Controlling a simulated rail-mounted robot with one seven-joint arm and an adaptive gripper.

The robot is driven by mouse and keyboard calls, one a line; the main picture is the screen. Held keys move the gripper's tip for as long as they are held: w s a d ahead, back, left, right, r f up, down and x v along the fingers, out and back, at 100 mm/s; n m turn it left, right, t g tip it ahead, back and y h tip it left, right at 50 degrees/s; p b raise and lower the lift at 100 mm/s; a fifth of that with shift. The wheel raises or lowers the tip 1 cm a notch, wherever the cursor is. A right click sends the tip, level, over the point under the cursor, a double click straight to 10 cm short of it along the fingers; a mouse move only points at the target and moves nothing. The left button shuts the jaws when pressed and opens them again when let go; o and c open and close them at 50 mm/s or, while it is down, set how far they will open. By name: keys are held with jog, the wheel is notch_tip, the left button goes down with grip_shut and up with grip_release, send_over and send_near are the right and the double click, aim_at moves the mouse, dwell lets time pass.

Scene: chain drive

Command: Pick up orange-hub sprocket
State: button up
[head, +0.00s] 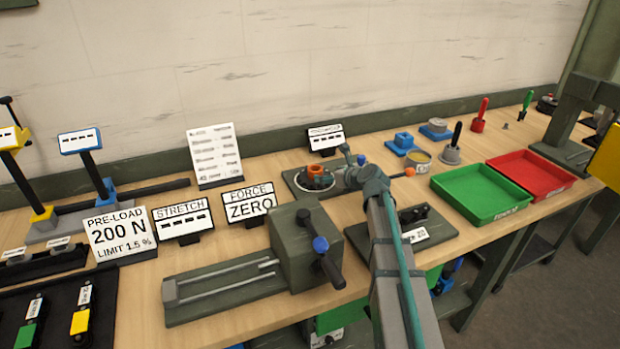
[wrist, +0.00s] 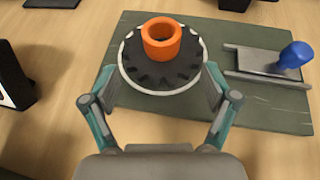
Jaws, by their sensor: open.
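The orange-hub sprocket (wrist: 161,42) is a dark toothed disc with a raised orange ring hub. In the wrist view it sits on a pale round support on a green plate (wrist: 260,105). In the head view the orange hub (head: 315,170) shows on the same plate, left of my arm's end. My gripper (wrist: 160,85) is open, with its two fingers on the left and right sides of the disc. The fingertips are partly hidden near the disc's edge, and I cannot tell whether they touch it. Nothing is clamped between them.
A blue-knobbed slide (wrist: 290,58) stands on the plate right of the sprocket. In the head view a green tray (head: 482,215) and a red tray (head: 555,185) lie to the right. A vise-like block (head: 300,250) stands in front. Bare wood lies left of the plate.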

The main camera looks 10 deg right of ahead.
aim_at(319, 171)
jog(key=x, duration=0.4)
jog(key=shift+w, duration=0.3)
jog(key=x, duration=0.1)
jog(key=p+x, duration=0.1)
jog(key=x, duration=0.2)
jog(key=shift+w+r+p, duration=0.2)
jog(key=shift+w+p, duration=0.05)
jog(key=shift+p, duration=0.05)
jog(key=shift+w+a+f, duration=0.25)
jog(key=shift+w+a, duration=0.05)
jog(key=shift+w, duration=0.1)
grip_shut()
